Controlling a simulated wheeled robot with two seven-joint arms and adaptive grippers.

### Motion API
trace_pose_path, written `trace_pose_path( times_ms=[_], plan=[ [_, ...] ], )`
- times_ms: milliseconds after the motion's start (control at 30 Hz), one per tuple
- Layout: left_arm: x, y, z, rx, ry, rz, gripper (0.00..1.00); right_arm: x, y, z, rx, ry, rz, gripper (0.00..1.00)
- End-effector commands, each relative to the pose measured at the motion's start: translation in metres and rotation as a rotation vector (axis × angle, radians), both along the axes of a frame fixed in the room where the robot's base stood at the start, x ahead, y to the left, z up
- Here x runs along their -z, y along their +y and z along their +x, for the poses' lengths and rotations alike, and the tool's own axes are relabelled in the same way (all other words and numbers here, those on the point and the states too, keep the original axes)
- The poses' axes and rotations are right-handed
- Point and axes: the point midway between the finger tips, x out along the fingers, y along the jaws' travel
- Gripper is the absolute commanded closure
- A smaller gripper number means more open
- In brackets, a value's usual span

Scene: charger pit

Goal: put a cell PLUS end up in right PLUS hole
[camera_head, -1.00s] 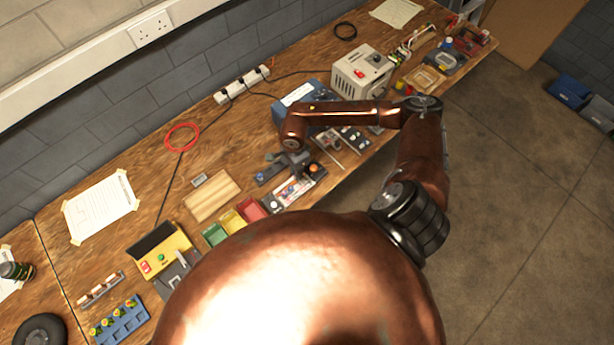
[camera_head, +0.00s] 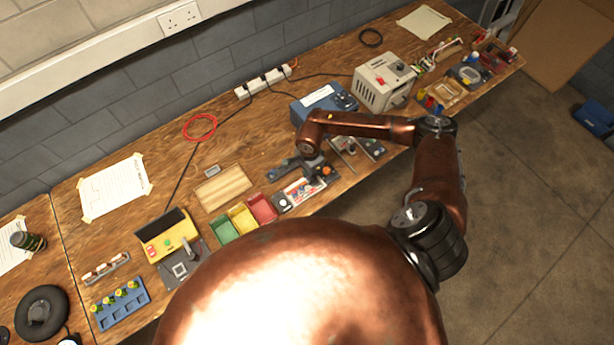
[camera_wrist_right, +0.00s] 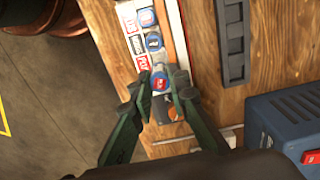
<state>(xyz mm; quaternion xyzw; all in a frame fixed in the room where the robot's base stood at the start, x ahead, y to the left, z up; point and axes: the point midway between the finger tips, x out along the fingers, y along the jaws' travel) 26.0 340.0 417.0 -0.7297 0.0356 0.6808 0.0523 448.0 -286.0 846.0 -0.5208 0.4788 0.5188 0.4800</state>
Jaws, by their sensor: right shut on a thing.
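My right gripper (camera_wrist_right: 161,80) is shut on a small round cell (camera_wrist_right: 160,84), whose blue and red end shows between the fingertips in the right wrist view. The cell is over or at a narrow board (camera_wrist_right: 128,24) with red and white labels. Several round blue spots with red and white marks show along the board; I cannot tell which are holes and which are cells. In the head view the right gripper (camera_head: 314,168) points down over the same board (camera_head: 300,194), hiding part of it. The cell's lower end is hidden. My left gripper is not in view.
Left of the board stand green, yellow and red bins (camera_head: 241,218), a wooden tray (camera_head: 238,184) and a yellow device (camera_head: 166,238). A blue rack (camera_head: 133,310) holds several yellow-topped items. A blue box (camera_wrist_right: 272,122) and a dark slotted strip (camera_wrist_right: 232,45) are beside the gripper.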

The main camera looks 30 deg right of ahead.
Motion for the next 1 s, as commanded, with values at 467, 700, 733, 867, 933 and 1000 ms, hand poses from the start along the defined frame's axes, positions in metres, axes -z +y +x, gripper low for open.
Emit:
trace_pose_path(
  times_ms=[467,700,733,867,933,1000],
  plan=[
    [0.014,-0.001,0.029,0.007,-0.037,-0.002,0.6,0.029,-0.001,-0.001,0.001,0.001,0.0,1.0],
    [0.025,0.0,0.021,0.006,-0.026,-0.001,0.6,0.044,-0.001,-0.001,0.002,0.001,-0.001,1.0],
    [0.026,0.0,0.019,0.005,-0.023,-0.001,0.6,0.045,-0.001,-0.001,0.002,0.001,-0.001,1.0],
    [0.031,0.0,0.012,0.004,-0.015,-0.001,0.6,0.049,-0.001,-0.001,0.002,0.0,0.0,1.0],
    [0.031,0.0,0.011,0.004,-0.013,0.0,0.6,0.05,-0.001,-0.001,0.002,0.0,0.0,1.0],
    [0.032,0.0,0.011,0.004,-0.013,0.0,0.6,0.05,-0.001,-0.001,0.002,0.0,0.0,1.0]
  ],
)
